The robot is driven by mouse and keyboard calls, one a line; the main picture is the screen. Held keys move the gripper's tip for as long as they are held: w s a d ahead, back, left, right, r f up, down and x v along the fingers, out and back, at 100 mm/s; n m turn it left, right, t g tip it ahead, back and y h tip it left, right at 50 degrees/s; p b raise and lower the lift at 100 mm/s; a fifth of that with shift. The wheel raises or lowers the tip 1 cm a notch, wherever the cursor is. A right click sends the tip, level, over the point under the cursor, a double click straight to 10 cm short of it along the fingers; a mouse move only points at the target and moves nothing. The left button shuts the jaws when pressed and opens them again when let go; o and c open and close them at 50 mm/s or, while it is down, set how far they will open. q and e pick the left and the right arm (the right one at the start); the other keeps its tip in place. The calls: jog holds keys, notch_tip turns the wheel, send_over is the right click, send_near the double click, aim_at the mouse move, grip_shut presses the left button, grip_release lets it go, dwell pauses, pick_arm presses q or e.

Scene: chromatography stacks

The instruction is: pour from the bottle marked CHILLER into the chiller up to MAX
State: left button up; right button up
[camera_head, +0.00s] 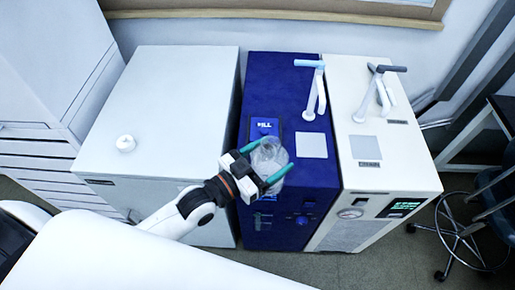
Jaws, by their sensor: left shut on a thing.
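My left gripper (266,161) reaches in from the lower left and is shut on a clear, see-through bottle (268,152). Its teal fingers lie on either side of the bottle. The bottle is over the front part of a blue unit (268,85), just in front of a dark panel (265,127) that seems to read FILL. I cannot read any mark on the bottle, nor tell its liquid level. No MAX mark can be made out. I cannot tell for certain which unit is the chiller. My right gripper is not in view.
A white unit (412,165) with a green display (405,205) stands right of the blue one. Handled white fittings (314,92) rise from both tops. A stool (462,235) stands at far right.

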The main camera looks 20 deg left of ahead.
pick_arm(q)
jog(key=shift+w+a+f+m+g+h, duration=0.25)
jog(key=shift+w+a+f+m, duration=0.1)
jog(key=shift+f, duration=0.2)
jog(key=shift+w+a+f+m+g+h, duration=0.15)
jog(key=shift+w+a+f+m+h, duration=0.15)
jog(key=shift+f, duration=0.2)
jog(key=shift+w+a+f, duration=0.2)
jog(key=shift+w+f, duration=0.05)
jog(key=shift+w+a+r+n+g+p, duration=0.25)
jog(key=shift+r+n+g+p, duration=0.15)
jog(key=shift+n+p, duration=0.45)
jog(key=shift+w+f+n+g+y+p, duration=0.15)
jog(key=shift+w+n+g+y+p, duration=0.35)
jog(key=shift+n+g+p, duration=0.3)
jog(key=shift+a, duration=0.15)
jog(key=shift+w+p, duration=0.15)
jog(key=shift+p, duration=0.25)
